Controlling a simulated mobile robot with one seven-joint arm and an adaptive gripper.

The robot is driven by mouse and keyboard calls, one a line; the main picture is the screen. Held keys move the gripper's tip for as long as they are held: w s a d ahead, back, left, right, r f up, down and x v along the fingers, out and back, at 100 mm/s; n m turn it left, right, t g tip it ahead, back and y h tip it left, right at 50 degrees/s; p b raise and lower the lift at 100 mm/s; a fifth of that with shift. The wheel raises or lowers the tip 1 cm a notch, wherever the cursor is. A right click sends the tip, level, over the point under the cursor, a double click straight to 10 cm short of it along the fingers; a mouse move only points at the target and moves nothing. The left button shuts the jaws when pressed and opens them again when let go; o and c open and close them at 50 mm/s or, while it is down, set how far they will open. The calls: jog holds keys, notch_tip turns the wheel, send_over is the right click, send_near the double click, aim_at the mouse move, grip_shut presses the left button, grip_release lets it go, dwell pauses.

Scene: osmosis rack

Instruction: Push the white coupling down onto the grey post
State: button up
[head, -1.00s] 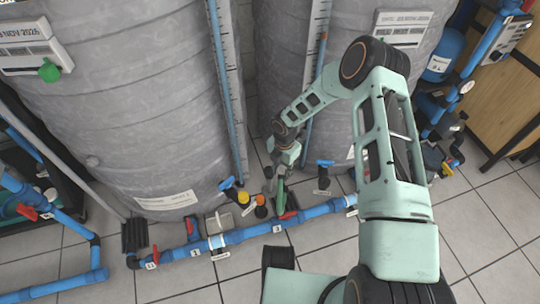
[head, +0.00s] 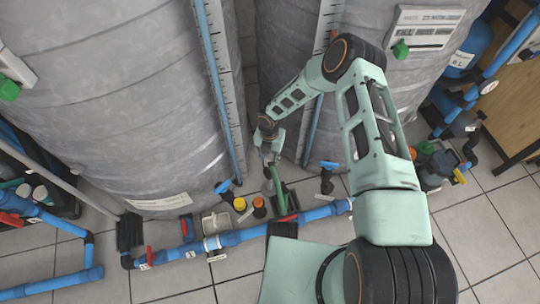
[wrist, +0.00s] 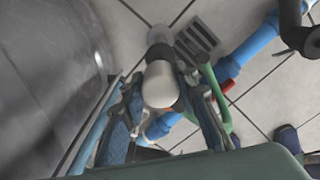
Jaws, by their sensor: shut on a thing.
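The white coupling (wrist: 161,86) is between the two fingers of my gripper (wrist: 163,80) in the wrist view. My gripper is shut on it. Just beyond the coupling is a dark collar, with the grey post (wrist: 159,35) showing past it. The coupling overlaps the collar in this view, and I cannot tell whether they touch or how far on it sits. In the head view my gripper (head: 270,156) hangs low between the two tanks, behind the blue pipe. The coupling and post are too small or hidden to make out there.
Large grey tanks (head: 120,110) stand close on both sides. A blue pipe (head: 240,238) with red-handled valves runs along the floor in front. A green curved part (wrist: 219,98) is right of the fingers, near a floor grate (wrist: 199,38). Tiled floor lies in front.

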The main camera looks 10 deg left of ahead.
aim_at(270, 156)
jog(key=shift+f, duration=0.15)
jog(key=shift+f+b, duration=1.55)
jog(key=shift+f, duration=1.2)
jog(key=shift+b, duration=1.05)
jog(key=shift+f+b, duration=0.4)
dwell(0.4)
jog(key=o, duration=1.2)
jog(key=shift+o, duration=0.2)
notch_tip(270, 156, up, 12)
jog(key=shift+r, duration=0.1)
